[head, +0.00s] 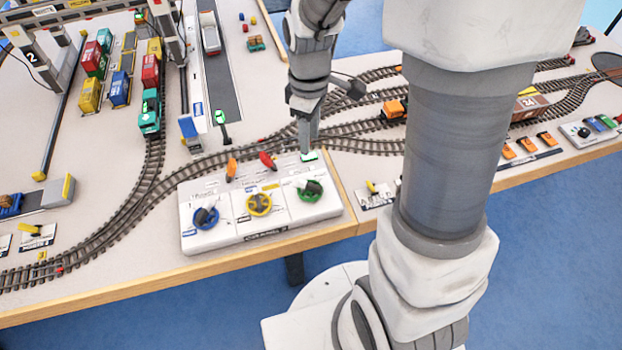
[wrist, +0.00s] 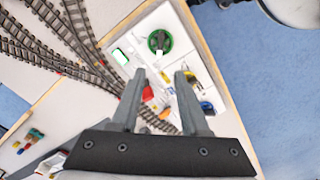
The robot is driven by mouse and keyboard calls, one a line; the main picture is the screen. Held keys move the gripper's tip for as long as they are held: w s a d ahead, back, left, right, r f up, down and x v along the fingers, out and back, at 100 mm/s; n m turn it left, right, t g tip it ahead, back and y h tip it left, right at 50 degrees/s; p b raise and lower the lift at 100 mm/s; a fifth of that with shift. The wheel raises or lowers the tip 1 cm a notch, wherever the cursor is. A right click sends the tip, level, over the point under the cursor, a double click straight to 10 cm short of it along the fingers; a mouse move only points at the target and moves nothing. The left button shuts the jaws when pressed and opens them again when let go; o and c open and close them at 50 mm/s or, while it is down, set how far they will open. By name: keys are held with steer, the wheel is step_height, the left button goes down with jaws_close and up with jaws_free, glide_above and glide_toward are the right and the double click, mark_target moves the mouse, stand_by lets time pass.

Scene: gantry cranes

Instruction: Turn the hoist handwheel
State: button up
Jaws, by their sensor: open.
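A white control panel (head: 240,232) on the table's front edge carries three handwheels in a row: blue (head: 206,216), yellow (head: 259,204) and green (head: 310,192). The labels are too small to read, so I cannot tell which is the hoist handwheel. My gripper (head: 308,146) points down above the panel's back right part, behind the green wheel. In the wrist view my gripper (wrist: 160,75) is open with nothing between its fingers. The blue wheel (wrist: 206,106) is partly behind the right finger.
Train cars and containers (head: 120,88) stand at the back left. A second panel (head: 590,130) lies far right.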

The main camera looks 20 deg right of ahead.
mark_target(310, 183)
step_height(310, 183, down, 16)
steer(key=shift+f+b, duration=0.1)
steer(key=shift+b, duration=0.9)
steer(key=shift+c, duration=0.3)
jaws_close()
